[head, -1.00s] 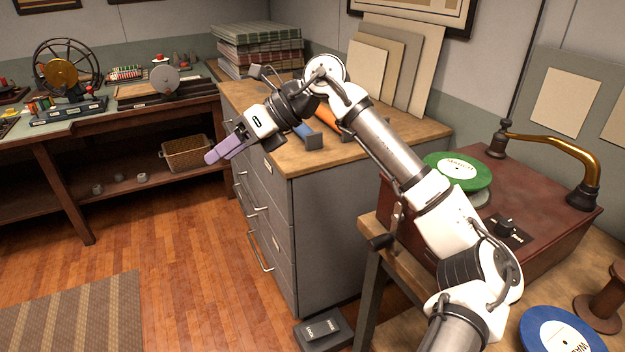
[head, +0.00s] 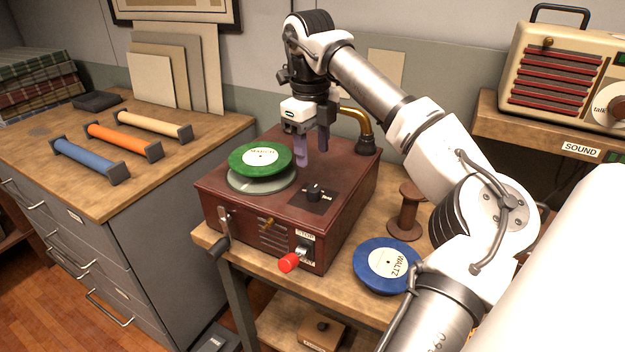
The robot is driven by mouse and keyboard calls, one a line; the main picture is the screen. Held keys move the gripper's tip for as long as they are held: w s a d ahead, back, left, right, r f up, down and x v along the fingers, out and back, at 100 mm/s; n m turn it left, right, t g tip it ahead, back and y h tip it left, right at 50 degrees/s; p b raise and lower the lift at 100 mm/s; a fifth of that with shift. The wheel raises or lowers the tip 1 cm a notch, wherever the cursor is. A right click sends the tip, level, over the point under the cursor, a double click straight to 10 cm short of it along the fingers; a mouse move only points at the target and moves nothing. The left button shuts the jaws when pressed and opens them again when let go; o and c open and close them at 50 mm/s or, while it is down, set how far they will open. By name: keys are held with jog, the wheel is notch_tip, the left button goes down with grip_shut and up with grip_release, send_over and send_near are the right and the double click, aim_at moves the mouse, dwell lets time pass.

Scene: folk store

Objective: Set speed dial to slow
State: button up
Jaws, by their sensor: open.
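The speed dial (head: 314,190) is a small black knob on a dark plate on top of the dark red record player (head: 235,207). Its pointer direction and the lettering beside it are too small to read. My gripper (head: 312,155) points down with its two purple-grey fingers apart and empty. It appears above the player, behind the dial in the picture, and I cannot tell its exact height. A green record (head: 261,158) marked MARCH sits over the turntable, left of my gripper.
A brass tone arm (head: 356,124) stands behind my gripper. A red-tipped lever (head: 290,262) and a crank (head: 220,245) stick out at the player's front. A radio (head: 565,75) stands far right.

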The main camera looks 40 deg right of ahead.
aim_at(314, 188)
notch_tip(314, 188, down, 9)
jog(key=shift+d+p, duration=0.15)
jog(key=shift+p, duration=0.8)
jog(key=c, duration=1)
jog(key=shift+o, duration=0.2)
jog(key=shift+n+b, duration=0.3)
jog(key=shift+n, duration=0.1)
jog(key=shift+n+b, duration=0.55)
jog(key=shift+n, duration=0.45)
jog(key=n, duration=0.2)
jog(key=shift+n+b, duration=0.4)
jog(key=n, duration=0.6)
jog(key=shift+t+b, duration=0.3)
jog(key=shift+n, duration=0.3)
